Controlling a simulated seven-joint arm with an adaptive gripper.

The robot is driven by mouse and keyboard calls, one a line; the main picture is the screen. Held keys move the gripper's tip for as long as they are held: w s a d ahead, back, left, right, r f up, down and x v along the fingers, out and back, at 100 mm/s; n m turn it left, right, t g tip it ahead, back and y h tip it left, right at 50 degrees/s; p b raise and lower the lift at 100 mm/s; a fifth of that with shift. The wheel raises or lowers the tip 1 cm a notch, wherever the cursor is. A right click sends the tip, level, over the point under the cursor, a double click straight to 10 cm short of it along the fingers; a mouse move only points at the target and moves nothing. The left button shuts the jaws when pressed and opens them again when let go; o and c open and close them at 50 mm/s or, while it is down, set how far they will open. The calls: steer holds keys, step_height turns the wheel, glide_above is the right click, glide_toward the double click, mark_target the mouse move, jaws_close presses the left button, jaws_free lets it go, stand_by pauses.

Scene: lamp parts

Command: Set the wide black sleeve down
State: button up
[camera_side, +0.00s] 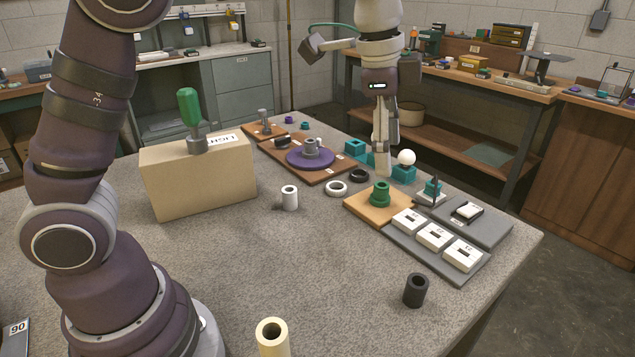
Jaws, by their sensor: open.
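Two black hollow parts show, and I cannot tell for certain which is the wide black sleeve. A short black ring (359,175) lies flat on the table near my gripper. A taller black tube (416,290) stands upright at the front right, well away from my gripper. My gripper (384,168) points down just right of the black ring, behind the green stepped part. Its fingers are seen nearly edge-on, and I see nothing held between them. It looks apart from the ring.
A white ring (336,188) and a white tube (289,198) stand left of the black ring. A teal block with a white ball (406,158) is close right of my gripper. The green stepped part (380,195) sits on a wooden plate.

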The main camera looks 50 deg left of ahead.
steer(key=s+a+f+n+t, duration=0.1)
steer(key=s+a+n, duration=0.2)
steer(key=s+n, duration=0.2)
steer(key=s+a+f+n+t, duration=0.1)
steer(key=s+a+n+t, duration=0.1)
steer(key=s+n, duration=0.4)
steer(key=s+a, duration=0.1)
steer(key=s, duration=0.2)
steer(key=shift+s+a+n+y, duration=0.3)
steer(key=shift+s+a, duration=0.05)
steer(key=shift+f, duration=0.1)
